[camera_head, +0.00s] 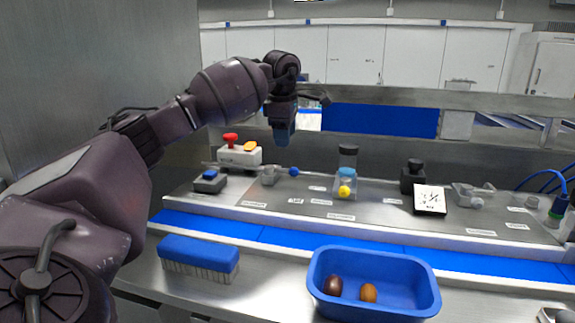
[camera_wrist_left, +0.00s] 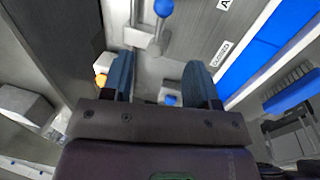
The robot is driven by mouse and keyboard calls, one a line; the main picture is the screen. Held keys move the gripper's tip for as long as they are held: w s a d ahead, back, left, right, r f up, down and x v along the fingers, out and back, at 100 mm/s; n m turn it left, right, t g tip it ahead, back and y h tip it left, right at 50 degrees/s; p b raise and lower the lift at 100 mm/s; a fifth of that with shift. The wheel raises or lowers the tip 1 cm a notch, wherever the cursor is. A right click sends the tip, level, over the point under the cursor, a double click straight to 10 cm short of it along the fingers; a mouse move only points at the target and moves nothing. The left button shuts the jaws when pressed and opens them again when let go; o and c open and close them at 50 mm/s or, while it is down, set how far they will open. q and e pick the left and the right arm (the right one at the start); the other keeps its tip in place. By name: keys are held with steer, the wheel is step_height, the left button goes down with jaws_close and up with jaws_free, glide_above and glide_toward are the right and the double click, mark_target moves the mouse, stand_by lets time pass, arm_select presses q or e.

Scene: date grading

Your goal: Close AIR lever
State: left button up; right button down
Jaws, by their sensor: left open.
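A lever with a blue ball knob (camera_head: 293,171) sticks out from a small metal valve (camera_head: 269,176) on the grey panel. The blue knob also shows at the top of the left wrist view (camera_wrist_left: 163,8), with the valve body (camera_wrist_left: 140,38) below it. A label beside it there is cut off after an "A". My left gripper (camera_head: 284,138) hangs fingers-down above and behind the lever, apart from it. In the left wrist view its two blue fingers (camera_wrist_left: 160,82) are spread with nothing held between them. My right gripper is out of view.
A box with a red knob (camera_head: 230,141) and a blue-button box (camera_head: 210,181) stand left of the lever. A clear cylinder with a yellow ball (camera_head: 344,190) stands right. A blue brush (camera_head: 198,254) and blue tray (camera_head: 325,258) with two dates lie in front.

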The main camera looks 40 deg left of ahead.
arm_select(q)
steer(key=f, duration=0.3)
steer(key=w+f+p, duration=0.1)
steer(key=f, duration=0.3)
steer(key=a+f, duration=0.1)
steer(key=f, duration=0.2)
steer(key=shift+w+f, duration=0.15)
steer(key=shift+w, duration=0.15)
jaws_close()
